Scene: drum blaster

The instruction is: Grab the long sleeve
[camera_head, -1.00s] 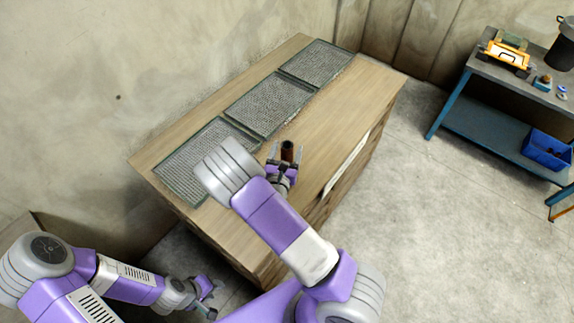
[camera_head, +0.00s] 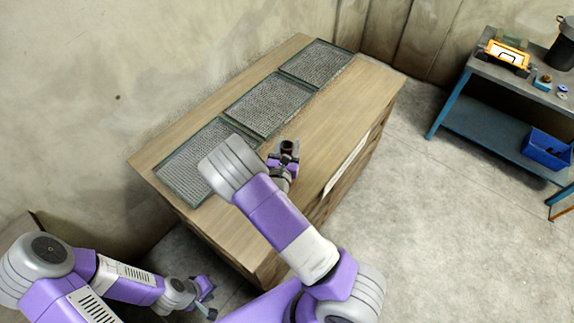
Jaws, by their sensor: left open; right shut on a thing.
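A dark brown cylindrical sleeve (camera_head: 287,147) stands on the wooden bench top (camera_head: 345,105), right of the mesh trays. My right gripper (camera_head: 286,152) is shut on the sleeve, its fingers against the sides. The sleeve's lower part is hidden by the gripper. My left gripper (camera_head: 207,294) is open and empty, low in front of the bench, near the picture's bottom.
Several grey mesh trays (camera_head: 270,104) lie in a row along the bench's wall side. A metal table (camera_head: 500,75) with an orange device (camera_head: 506,56) and a blue bin (camera_head: 547,148) stands at the right. Bare floor lies between.

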